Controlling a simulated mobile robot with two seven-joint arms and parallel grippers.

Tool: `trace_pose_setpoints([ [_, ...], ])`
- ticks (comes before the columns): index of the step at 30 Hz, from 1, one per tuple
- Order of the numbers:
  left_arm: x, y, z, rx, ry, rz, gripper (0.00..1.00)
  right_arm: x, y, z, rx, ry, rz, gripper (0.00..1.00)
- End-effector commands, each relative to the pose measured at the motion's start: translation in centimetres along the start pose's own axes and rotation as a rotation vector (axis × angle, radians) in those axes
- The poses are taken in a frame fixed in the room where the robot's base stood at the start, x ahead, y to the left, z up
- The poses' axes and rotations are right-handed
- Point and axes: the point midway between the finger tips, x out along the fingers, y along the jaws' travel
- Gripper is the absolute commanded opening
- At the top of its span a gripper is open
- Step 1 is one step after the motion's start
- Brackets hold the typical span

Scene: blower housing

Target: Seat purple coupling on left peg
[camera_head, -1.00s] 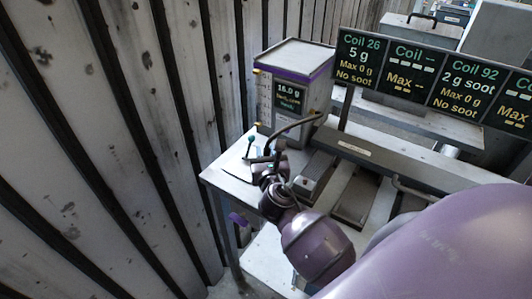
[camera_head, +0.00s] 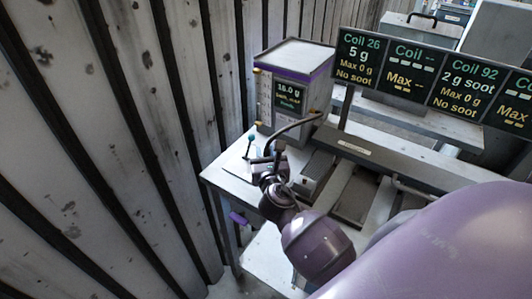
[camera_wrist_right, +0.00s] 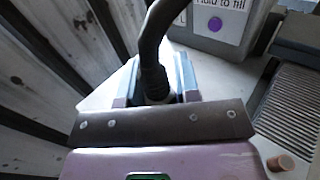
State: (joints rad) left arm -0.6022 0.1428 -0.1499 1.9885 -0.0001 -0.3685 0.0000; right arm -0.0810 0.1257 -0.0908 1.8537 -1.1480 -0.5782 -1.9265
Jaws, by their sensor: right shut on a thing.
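My right gripper (camera_head: 268,160) is low over the white table, in front of the purple-striped box. In the right wrist view its two blue-grey fingers (camera_wrist_right: 157,82) are shut on the end of a dark hose (camera_wrist_right: 155,45), around its ribbed collar. The hose (camera_head: 300,124) arches from the box down to the gripper. The fingers hide the lower end of the hose, and I cannot make out a purple colour on it. The left peg cannot be told apart in these views. My left gripper is not in view.
The box (camera_head: 293,70) has a display reading about 18.0 g. A blue-topped stick (camera_head: 250,138) stands left of the gripper. A purple piece (camera_head: 238,218) shows below the table edge. A wall (camera_head: 100,150) is close on the left. Signboards (camera_head: 430,80) stand behind.

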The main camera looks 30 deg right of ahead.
Motion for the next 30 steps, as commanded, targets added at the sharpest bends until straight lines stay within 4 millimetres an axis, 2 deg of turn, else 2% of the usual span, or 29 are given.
trace_pose_setpoints([
  [30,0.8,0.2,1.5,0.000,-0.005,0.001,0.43,0.0,0.0,-2.1,0.000,-0.001,0.001,0.00],
])
